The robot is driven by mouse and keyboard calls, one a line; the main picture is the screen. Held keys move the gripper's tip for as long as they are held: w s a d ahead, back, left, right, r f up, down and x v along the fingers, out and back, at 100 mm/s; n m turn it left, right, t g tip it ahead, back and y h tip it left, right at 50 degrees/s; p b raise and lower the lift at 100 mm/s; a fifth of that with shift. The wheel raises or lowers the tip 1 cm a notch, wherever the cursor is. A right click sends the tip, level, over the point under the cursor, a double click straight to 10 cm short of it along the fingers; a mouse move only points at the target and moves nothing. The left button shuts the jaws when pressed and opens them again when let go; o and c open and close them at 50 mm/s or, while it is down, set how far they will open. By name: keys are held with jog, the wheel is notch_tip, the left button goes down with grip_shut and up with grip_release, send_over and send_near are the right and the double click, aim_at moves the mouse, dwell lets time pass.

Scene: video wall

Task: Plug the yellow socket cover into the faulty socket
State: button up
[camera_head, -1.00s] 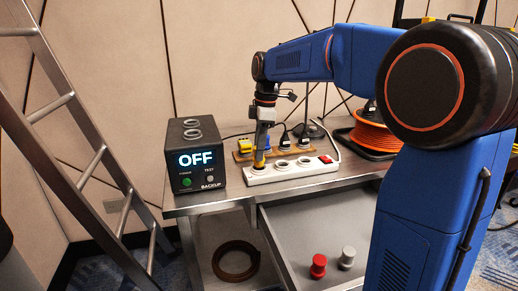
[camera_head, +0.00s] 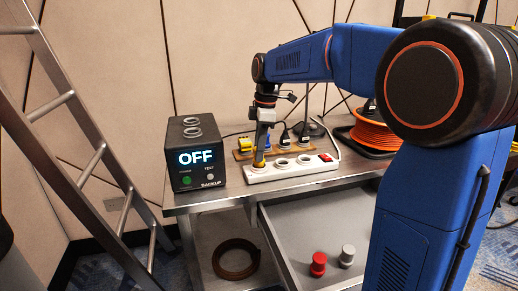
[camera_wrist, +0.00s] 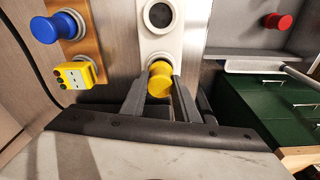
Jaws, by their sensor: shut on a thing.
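My gripper (camera_head: 260,158) points down over the left end of the white power strip (camera_head: 310,174) on the bench. Its two fingers (camera_wrist: 159,95) are shut on the yellow socket cover (camera_wrist: 160,80). The cover sits over the end socket of the strip, and a sliver of it shows in the head view (camera_head: 259,164). Its underside is hidden, so I cannot tell how deep it sits. Empty round sockets (camera_head: 282,163) lie to the right on the strip, and a red switch (camera_head: 326,157) is at the right end.
A wooden board behind the strip holds a yellow block (camera_wrist: 77,74) and a blue knob (camera_wrist: 58,27). A black backup box reading OFF (camera_head: 198,155) stands close left. An open drawer below holds a red peg (camera_head: 318,264) and a grey peg (camera_head: 347,256). An orange cable reel (camera_head: 375,134) stands right.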

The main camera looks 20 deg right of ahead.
jog(key=shift+f, duration=0.45)
dwell(0.3)
jog(key=o, duration=1.6)
jog(key=shift+o, duration=0.2)
jog(key=shift+r, duration=0.1)
jog(key=shift+r, duration=2.85)
